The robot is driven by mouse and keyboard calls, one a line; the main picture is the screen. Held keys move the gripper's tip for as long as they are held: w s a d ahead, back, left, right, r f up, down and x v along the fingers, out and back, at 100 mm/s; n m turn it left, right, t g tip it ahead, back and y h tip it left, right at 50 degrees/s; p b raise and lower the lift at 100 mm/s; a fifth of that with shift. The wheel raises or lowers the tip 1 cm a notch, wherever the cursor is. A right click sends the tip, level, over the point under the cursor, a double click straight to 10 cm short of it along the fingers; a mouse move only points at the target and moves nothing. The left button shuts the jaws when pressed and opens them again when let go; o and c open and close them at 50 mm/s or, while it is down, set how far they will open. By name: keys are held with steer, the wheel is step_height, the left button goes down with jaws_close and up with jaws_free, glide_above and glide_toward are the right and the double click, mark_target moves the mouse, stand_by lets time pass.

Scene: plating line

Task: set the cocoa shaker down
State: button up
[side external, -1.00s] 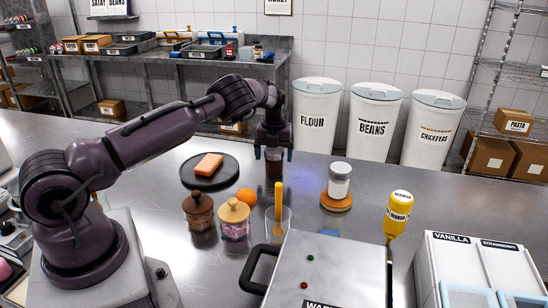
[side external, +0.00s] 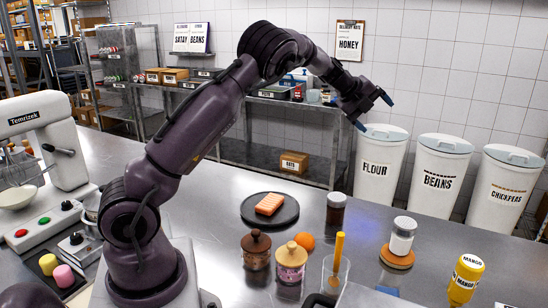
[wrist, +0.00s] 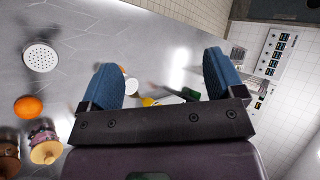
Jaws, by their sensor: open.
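The cocoa shaker (side external: 336,212), a dark brown jar with a pale lid, stands upright on the steel counter right of the black plate in the side view. In the wrist view, its round white perforated lid (wrist: 41,57) shows at the upper left, outside the fingers. My gripper (side external: 374,111) is raised well above the counter, up and right of the shaker and apart from it. In the wrist view, its blue fingers (wrist: 163,75) are spread with nothing held between them.
A black plate (side external: 250,212) with an orange block, an orange (side external: 305,241), two lidded jars (side external: 256,252) and a glass (side external: 336,275) with a yellow-handled utensil stand near the shaker. A white-lidded jar (side external: 402,240) stands on an orange coaster. A mango bottle (side external: 465,278) is at right.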

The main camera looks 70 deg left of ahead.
steer(key=s+d+r+n+t+y, duration=0.2)
steer(key=s+r+n+y, duration=0.15)
steer(key=r+n, duration=0.35)
steer(key=s+d+r+n+t+y, duration=0.1)
steer(key=s+r+n+t+y, duration=0.1)
steer(key=s+r+n, duration=0.5)
steer(key=s+d+f+n+g+h, duration=0.2)
steer(key=s+d+f+n+g, duration=0.1)
steer(key=s+d, duration=0.7)
steer(key=s+d+f+n+g+h, duration=0.3)
steer(key=s+d+f+g, duration=0.2)
steer(key=s+d, duration=0.6)
steer(key=s+f, duration=0.2)
steer(key=s, duration=0.2)
steer(key=shift+s+d+f, duration=0.25)
steer(key=shift+d+f, duration=0.05)
steer(key=shift+f, duration=0.1)
